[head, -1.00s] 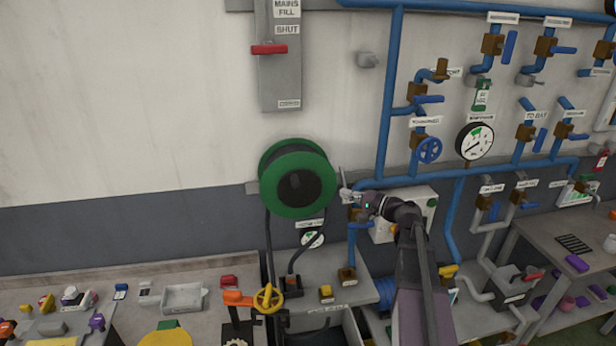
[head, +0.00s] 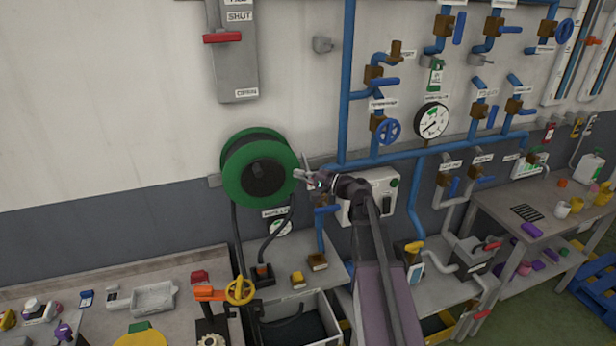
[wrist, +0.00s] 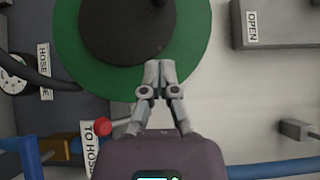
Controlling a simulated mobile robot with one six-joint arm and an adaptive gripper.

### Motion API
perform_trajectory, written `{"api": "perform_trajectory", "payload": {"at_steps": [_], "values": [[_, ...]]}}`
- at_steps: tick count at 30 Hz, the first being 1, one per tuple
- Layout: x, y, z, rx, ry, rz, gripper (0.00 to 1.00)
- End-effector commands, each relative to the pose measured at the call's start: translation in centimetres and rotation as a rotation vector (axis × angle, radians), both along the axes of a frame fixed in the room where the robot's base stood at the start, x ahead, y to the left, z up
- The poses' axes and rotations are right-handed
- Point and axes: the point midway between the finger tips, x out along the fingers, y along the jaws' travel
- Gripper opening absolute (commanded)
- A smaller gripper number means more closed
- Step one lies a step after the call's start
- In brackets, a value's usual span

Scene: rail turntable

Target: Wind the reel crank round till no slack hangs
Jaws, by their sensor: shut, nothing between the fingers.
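The green hose reel (head: 259,172) is mounted on the wall, with a dark hub in its middle. A dark hose (head: 236,232) hangs from the reel in loops toward the bench below. My gripper (head: 303,174) is at the reel's right rim in the head view. In the wrist view my gripper (wrist: 158,68) is shut and empty, its tips over the green rim; I cannot tell whether they touch it.
Blue pipes (head: 347,90) with valves and a gauge (head: 432,121) run along the wall to the right. A grey panel with a red lever (head: 222,38) is above the reel. Below, a bench holds a yellow handwheel (head: 240,291) and a tray (head: 153,298).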

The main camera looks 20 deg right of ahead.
Motion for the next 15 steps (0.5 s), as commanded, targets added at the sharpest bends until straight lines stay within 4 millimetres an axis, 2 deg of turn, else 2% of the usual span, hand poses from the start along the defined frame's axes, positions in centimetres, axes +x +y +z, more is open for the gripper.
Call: {"api": "perform_trajectory", "payload": {"at_steps": [12, 15], "values": [[4.7, 4.6, 0.1, 0.000, 0.000, 0.003, 0.00], [4.4, 6.0, 0.1, 0.000, 0.000, 0.002, 0.00]]}}
